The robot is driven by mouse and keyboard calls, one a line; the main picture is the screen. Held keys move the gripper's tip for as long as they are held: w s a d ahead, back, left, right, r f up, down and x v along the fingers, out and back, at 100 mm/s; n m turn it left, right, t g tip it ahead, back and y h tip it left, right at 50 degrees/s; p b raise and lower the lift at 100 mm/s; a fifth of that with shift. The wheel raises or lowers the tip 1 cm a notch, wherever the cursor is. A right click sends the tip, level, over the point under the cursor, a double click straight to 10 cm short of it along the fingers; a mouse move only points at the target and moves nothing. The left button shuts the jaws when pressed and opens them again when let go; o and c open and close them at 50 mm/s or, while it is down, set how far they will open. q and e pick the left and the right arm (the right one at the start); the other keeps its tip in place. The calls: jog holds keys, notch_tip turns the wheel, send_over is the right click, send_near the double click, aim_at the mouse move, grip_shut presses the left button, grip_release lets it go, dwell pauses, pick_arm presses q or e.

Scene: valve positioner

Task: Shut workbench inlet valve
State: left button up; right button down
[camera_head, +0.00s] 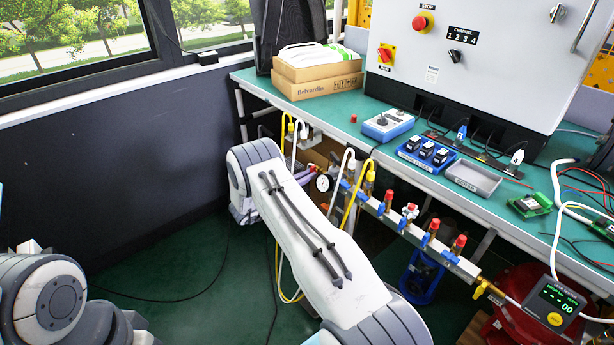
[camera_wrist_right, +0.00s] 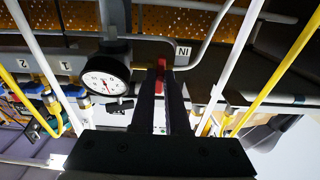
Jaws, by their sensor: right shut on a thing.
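My right gripper (camera_wrist_right: 167,78) is shut on a small red valve handle (camera_wrist_right: 161,65) beside the "IN" label (camera_wrist_right: 183,51). Its two dark fingers stand close together on either side of the handle, and the valve body is mostly hidden behind them. A round white pressure gauge (camera_wrist_right: 105,78) is just left of the fingers; it also shows in the head view (camera_head: 323,183) at the left end of the pipe manifold (camera_head: 395,216). In the head view my right arm reaches under the workbench (camera_head: 340,122) edge and hides most of the inlet area. My left gripper is out of view.
The manifold carries several red-capped fittings and blue valves. White and yellow hoses (camera_head: 349,215) hang close around the gauge. A grey cabinet (camera_head: 470,60), cardboard boxes (camera_head: 317,78) and small devices stand on the green bench. The floor at left is mostly clear.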

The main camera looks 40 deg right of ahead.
dwell(0.3)
jog(key=c, duration=0.9)
grip_release()
jog(key=shift+a, duration=0.1)
jog(key=a, duration=1)
jog(key=shift+s+a, duration=0.15)
jog(key=shift+s, duration=0.25)
